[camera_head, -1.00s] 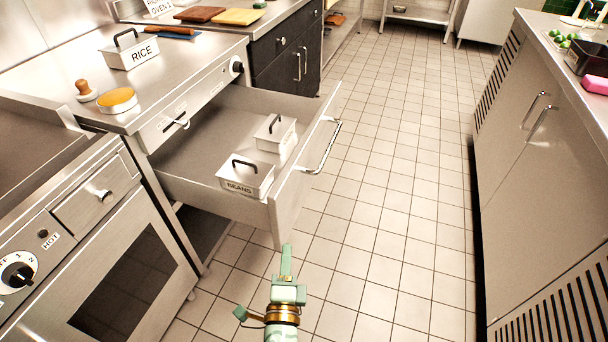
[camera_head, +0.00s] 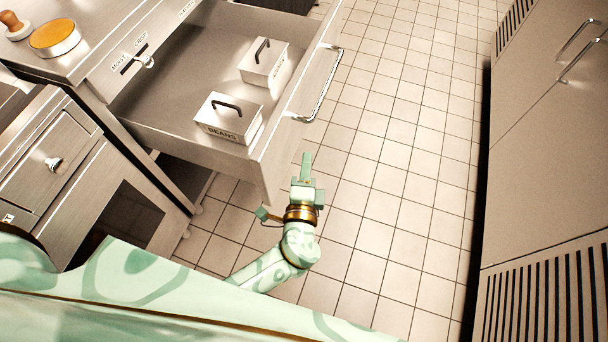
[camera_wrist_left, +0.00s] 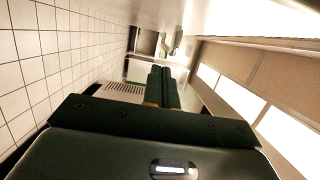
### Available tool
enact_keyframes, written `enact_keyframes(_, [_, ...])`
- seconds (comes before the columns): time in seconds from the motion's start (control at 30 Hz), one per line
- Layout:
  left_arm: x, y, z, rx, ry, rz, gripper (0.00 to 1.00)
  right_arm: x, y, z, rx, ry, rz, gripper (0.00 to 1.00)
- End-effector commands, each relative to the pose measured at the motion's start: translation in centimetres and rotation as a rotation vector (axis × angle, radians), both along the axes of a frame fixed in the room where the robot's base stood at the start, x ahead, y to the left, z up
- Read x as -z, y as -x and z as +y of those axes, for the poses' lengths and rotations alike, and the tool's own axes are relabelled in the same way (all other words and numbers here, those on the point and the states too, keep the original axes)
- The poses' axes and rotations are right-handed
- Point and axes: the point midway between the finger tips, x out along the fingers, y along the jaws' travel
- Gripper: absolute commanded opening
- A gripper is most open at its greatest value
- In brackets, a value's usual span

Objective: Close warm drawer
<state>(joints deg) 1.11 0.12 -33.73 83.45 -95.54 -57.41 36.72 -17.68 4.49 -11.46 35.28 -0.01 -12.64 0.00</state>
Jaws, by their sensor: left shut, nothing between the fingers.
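The warm drawer (camera_head: 180,105) is pulled far out from the steel counter, with its front panel (camera_head: 290,120) and bar handle (camera_head: 322,90) facing the aisle. Inside stand a lidded box labelled BEANS (camera_head: 228,118) and a second lidded box (camera_head: 264,62). My left gripper (camera_head: 306,165) is shut and empty, just to the right of the drawer front's near end, apart from the handle. In the left wrist view its two dark fingers (camera_wrist_left: 163,88) lie together. My right gripper is not in view.
A round tin (camera_head: 54,38) and a wooden-handled stamp (camera_head: 14,24) stand on top. Steel cabinets (camera_head: 550,130) line the right side. The tiled floor (camera_head: 410,150) between is clear.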

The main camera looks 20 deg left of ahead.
Motion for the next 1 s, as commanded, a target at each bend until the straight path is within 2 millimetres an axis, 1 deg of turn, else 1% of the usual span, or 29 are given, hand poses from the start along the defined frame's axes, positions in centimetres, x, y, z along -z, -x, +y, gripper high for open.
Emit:
enact_keyframes(0.03, [0.1,-1.1,0.2,0.0,0.001,-0.001,0.0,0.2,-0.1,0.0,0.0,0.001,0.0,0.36])
enact_keyframes(0.1, [0.1,-2.6,0.5,-0.001,0.0,-0.001,0.0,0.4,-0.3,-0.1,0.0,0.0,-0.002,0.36])
enact_keyframes(0.17, [0.1,-3.7,0.7,0.0,0.001,0.0,0.0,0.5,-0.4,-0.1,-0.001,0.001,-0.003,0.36])
enact_keyframes(0.2, [0.1,-3.9,1.3,-0.001,-0.001,0.001,0.0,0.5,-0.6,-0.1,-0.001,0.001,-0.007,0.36])
enact_keyframes(0.3, [0.0,-3.8,3.0,0.0,-0.002,0.0,0.0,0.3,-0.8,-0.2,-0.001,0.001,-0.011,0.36])
enact_keyframes(0.5, [0.0,-3.8,4.6,0.0,-0.001,0.001,0.0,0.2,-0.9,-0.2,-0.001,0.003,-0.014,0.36])
enact_keyframes(1.0, [0.1,-4.1,5.1,0.0,-0.001,0.001,0.0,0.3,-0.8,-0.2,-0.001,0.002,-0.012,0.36])
